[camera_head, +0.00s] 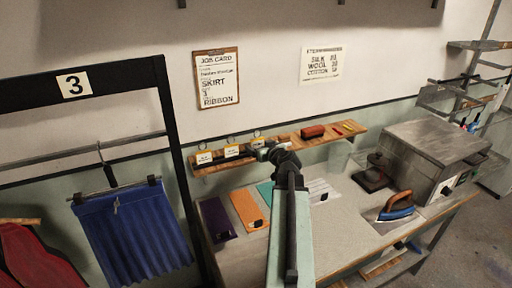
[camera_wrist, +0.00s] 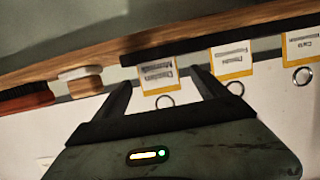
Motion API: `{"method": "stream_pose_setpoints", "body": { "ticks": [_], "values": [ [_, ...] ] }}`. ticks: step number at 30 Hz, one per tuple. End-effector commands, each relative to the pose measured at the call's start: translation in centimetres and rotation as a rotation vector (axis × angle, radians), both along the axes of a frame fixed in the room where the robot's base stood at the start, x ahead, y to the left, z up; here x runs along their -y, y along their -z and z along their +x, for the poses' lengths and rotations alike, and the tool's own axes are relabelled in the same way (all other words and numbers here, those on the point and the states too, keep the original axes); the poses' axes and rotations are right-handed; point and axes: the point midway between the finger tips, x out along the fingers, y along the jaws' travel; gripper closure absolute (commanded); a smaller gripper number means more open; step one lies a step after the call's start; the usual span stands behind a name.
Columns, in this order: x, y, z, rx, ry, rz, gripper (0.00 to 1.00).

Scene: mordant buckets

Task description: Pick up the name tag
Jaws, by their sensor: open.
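Three name tags with white faces and yellow edges, each with a metal ring, are at the wooden shelf. In the head view the left tag (camera_head: 204,158) and middle tag (camera_head: 232,151) show clearly; the right one (camera_head: 257,142) is partly hidden by my gripper (camera_head: 270,153). The wrist view shows them upside down: one tag (camera_wrist: 158,75) lies between the fingertips of my open gripper (camera_wrist: 161,88), another (camera_wrist: 232,63) just right of them, the third (camera_wrist: 302,47) at the right edge. Their print is too small to read. I cannot tell whether the fingers touch the nearest tag.
Below, the workbench (camera_head: 345,210) holds coloured cards, an iron (camera_head: 396,206) and a metal box (camera_head: 425,150). A blue skirt (camera_head: 133,235) hangs at left.

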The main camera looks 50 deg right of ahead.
Motion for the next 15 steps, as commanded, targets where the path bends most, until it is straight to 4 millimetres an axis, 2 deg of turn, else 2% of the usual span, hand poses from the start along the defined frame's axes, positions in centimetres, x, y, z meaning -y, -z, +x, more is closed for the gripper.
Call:
{"method": "stream_pose_setpoints", "body": {
  "ticks": [2,5,11,12,15],
  "values": [
    [1.1,0.6,1.6,0.0,-0.001,-0.001,0.16],
    [1.5,1.1,2.9,-0.001,-0.002,-0.001,0.16],
    [1.4,1.0,3.1,0.0,-0.001,-0.001,0.16],
    [1.4,1.0,3.1,0.0,-0.001,-0.001,0.19],
    [1.4,1.0,3.1,0.0,-0.002,0.0,0.47]
  ]
}}
